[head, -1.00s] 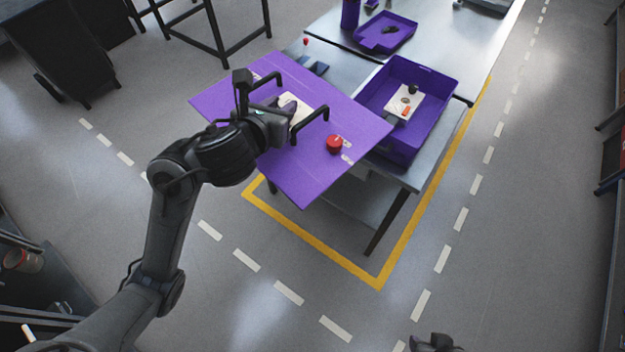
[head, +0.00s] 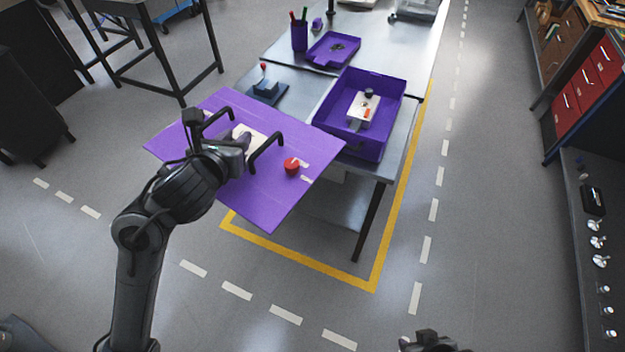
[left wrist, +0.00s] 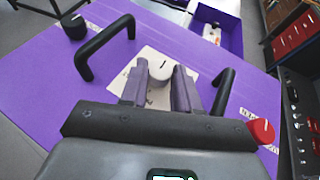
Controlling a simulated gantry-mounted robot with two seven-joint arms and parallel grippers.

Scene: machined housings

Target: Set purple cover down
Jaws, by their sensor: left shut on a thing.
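The purple cover (head: 245,200) is a flat panel with two black handles, a red knob (head: 291,166) and a pale plate. My left gripper (head: 243,142) is over the middle of the cover. In the left wrist view, my left gripper (left wrist: 160,85) is shut on a light grey knob (left wrist: 160,70) between the two black handles of the cover (left wrist: 40,100). The cover is in front of and left of the open purple housing (head: 382,150), overlapping the table's near left part. I cannot tell whether it touches the table. My right gripper (head: 432,341) shows only partly at the bottom edge.
The housing stands on a metal table (head: 405,120) with a pale block inside. Drawers and a shelf line the right. Floor in front is clear.

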